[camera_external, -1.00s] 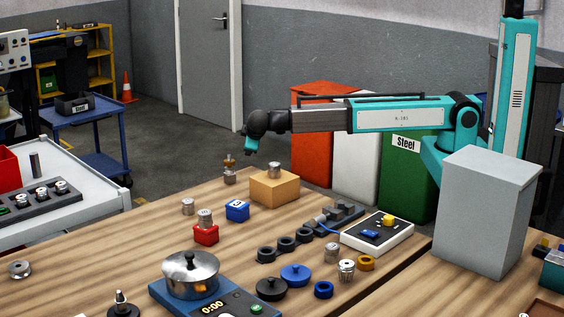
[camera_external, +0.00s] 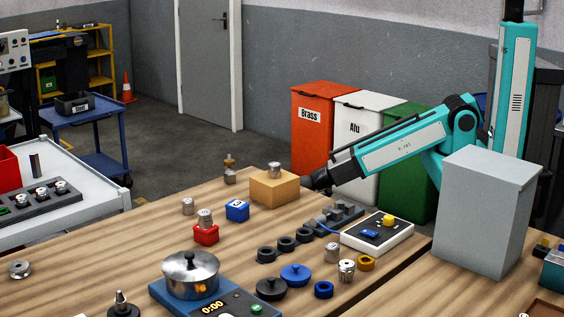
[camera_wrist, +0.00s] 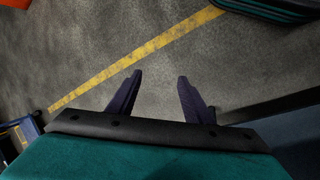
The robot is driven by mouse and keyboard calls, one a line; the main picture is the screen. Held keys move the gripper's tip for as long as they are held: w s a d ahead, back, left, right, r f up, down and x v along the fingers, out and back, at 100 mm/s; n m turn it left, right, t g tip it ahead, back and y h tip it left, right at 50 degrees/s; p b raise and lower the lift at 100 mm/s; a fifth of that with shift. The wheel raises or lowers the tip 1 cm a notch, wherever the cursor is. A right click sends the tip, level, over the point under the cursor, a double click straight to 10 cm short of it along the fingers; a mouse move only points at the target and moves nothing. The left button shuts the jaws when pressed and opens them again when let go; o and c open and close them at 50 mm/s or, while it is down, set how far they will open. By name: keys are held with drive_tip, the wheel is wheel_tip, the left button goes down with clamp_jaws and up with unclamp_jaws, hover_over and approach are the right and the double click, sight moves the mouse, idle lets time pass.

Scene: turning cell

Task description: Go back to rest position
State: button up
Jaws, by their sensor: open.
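My gripper shows in the wrist view (camera_wrist: 157,95) with its two dark fingers apart and nothing between them. Below the fingers in that view is grey floor with a yellow line. In the external view my arm slopes down to the left from its column, and its dark wrist end is beside the right side of the wooden block. The gripper itself is hidden there, behind the wooden block (camera_external: 268,191).
A metal cylinder stands on the wooden block. Brass (camera_external: 312,140), Alu (camera_external: 362,150) and green (camera_external: 408,190) bins stand behind the arm. A grey box (camera_external: 485,215) stands at right. The table (camera_external: 130,230) holds a pot (camera_external: 190,275), a blue box (camera_external: 237,211) and a red box (camera_external: 206,235).

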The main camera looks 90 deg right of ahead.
drive_tip(key=s+a+f+g+y+b, duration=0.1)
drive_tip(key=s+a+f, duration=0.3)
drive_tip(key=s, duration=0.4)
drive_tip(key=s+a+f+m+g+y+b, duration=0.1)
drive_tip(key=s+a+f, duration=0.3)
drive_tip(key=s, duration=0.4)
drive_tip(key=s+a+f+g+y+b, duration=0.1)
drive_tip(key=s+a+f, duration=0.3)
drive_tip(key=s, duration=0.5)
drive_tip(key=shift+a+f+m+g+y, duration=0.3)
drive_tip(key=shift+g+y, duration=0.5)
drive_tip(key=shift+y, duration=0.1)
